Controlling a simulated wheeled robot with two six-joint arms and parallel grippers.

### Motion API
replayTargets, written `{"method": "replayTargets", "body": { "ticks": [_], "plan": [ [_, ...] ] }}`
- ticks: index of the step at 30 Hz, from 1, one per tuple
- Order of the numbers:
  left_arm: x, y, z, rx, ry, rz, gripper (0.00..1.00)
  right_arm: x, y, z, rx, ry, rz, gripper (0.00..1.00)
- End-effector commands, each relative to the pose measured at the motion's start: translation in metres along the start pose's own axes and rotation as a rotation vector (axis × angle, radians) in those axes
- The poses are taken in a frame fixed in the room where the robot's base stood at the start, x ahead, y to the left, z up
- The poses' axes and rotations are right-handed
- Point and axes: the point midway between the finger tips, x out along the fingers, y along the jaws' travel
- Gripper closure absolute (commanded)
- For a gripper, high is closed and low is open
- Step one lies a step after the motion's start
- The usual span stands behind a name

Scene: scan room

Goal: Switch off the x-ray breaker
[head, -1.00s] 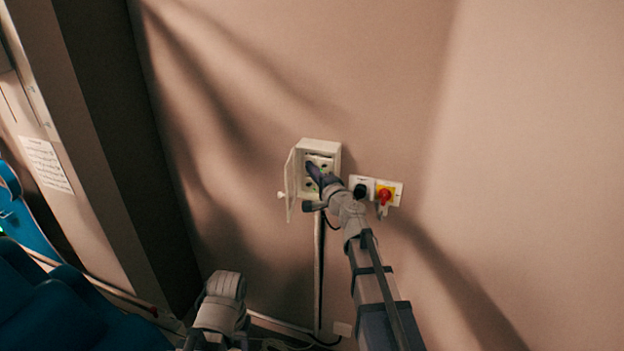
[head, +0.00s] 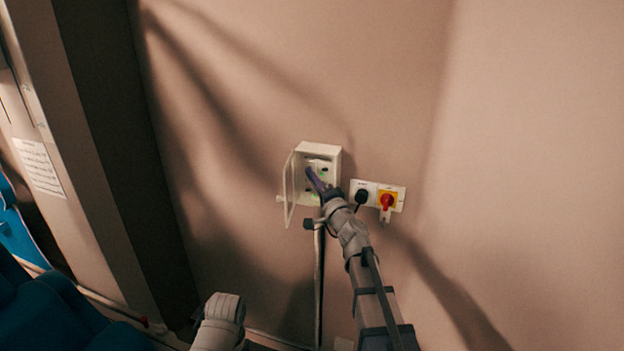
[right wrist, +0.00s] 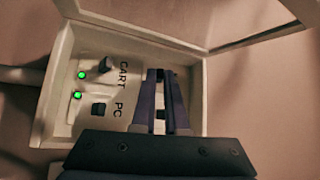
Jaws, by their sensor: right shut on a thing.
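The white breaker box (head: 322,151) is on the wall with its door (head: 289,190) swung open to the left. In the right wrist view, its panel (right wrist: 90,130) carries the labels CART and PC, a black switch (right wrist: 98,110) by PC, another switch (right wrist: 104,66) by CART, and two lit green lamps (right wrist: 80,85). No x-ray label is readable. My right gripper (head: 315,178) reaches inside the box. In the right wrist view its fingers (right wrist: 165,85) are shut on a small dark part beside the PC label, mostly hidden between them.
To the right of the box are a black plug (head: 362,196) and a red rotary switch on a yellow plate (head: 387,201). A conduit (head: 319,285) runs down below the box. Blue furniture (head: 60,315) stands at lower left. The wall above is bare.

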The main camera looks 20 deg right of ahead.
Motion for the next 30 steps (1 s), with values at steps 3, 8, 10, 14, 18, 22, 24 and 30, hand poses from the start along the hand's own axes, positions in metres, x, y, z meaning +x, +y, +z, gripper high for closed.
{"method": "replayTargets", "body": {
  "ticks": [3,8,10,14,18,22,24,30],
  "plan": [
    [0.0,0.0,0.0,0.0,0.0,0.0,0.46,0.0,0.0,0.0,-0.002,0.0,0.001,1.0],
    [0.0,0.0,0.0,0.0,0.0,0.0,0.46,0.0,0.0,0.0,-0.002,0.0,0.001,0.78],
    [0.0,0.0,0.0,0.0,0.0,0.0,0.46,0.0,0.0,0.0,-0.002,0.0,0.001,0.7],
    [0.0,0.0,0.0,0.0,0.0,0.0,0.46,0.0,0.0,0.0,-0.001,0.0,0.001,0.59],
    [0.0,0.0,0.0,0.0,0.0,0.0,0.46,0.0,0.0,0.0,-0.001,0.0,0.001,0.59],
    [0.001,0.0,0.0,0.0,0.0,0.0,0.46,-0.004,0.0,0.0,-0.001,0.0,0.001,0.59],
    [0.003,0.0,0.0,0.0,0.0,0.0,0.46,-0.011,0.001,0.001,-0.001,0.001,0.001,0.59],
    [0.007,0.001,0.0,0.0,0.0,0.0,0.46,-0.052,-0.005,0.0,-0.002,0.002,0.001,0.59]
  ]
}}
